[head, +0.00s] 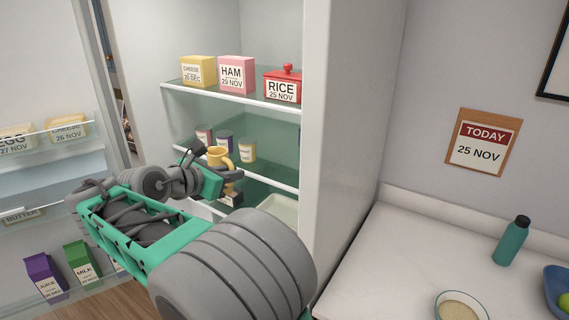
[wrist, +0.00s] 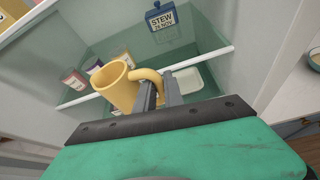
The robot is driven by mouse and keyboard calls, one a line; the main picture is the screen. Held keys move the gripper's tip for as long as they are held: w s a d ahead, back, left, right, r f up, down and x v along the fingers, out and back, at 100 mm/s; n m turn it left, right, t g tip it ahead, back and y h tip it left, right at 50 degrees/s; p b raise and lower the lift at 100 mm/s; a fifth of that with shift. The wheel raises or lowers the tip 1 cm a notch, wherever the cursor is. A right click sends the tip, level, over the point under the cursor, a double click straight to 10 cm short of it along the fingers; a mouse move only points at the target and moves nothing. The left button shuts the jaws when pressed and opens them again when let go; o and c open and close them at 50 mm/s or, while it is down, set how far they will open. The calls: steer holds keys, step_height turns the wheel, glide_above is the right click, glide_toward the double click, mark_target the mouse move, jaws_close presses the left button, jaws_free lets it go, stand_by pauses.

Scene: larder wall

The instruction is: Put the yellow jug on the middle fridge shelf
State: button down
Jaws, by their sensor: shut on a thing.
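The yellow jug (head: 217,157) is at the height of the middle fridge shelf (head: 283,184), near its front edge. In the wrist view the jug (wrist: 114,90) looks upright or slightly tilted, with its open mouth showing and its handle toward my gripper (wrist: 160,92). My gripper is shut on the jug's handle. The shelf's white front edge (wrist: 212,60) passes behind the jug in the wrist view. I cannot tell whether the jug's base touches the shelf, as it is hidden. My arm covers part of the shelf in the head view.
Several jars, one a yellow jar (head: 247,149), stand farther back on the middle shelf. A blue stew container (wrist: 161,18) stands to the right. The upper shelf holds cheese, ham (head: 236,75) and a red rice pot (head: 284,85). The fridge's side wall (head: 345,130) rises at right.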

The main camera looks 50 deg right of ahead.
steer(key=s+d+r+m+g, duration=0.2)
steer(key=s+r, duration=0.1)
steer(key=s, duration=0.1)
steer(key=shift+d+r+p+x, duration=0.25)
steer(key=shift+r+p+x, duration=0.25)
steer(key=shift+x, duration=2.55)
steer(key=shift+d+r+p+x, duration=0.25)
steer(key=shift+r+x, duration=0.35)
steer(key=shift+x, duration=2.45)
steer(key=shift+d+r+p+x, duration=0.2)
steer(key=shift+r+p+x, duration=0.35)
steer(key=shift+x, duration=2.5)
steer(key=shift+s, duration=0.1)
steer(key=c, duration=1.5)
jaws_free()
steer(key=shift+f, duration=0.2)
steer(key=shift+o, duration=0.2)
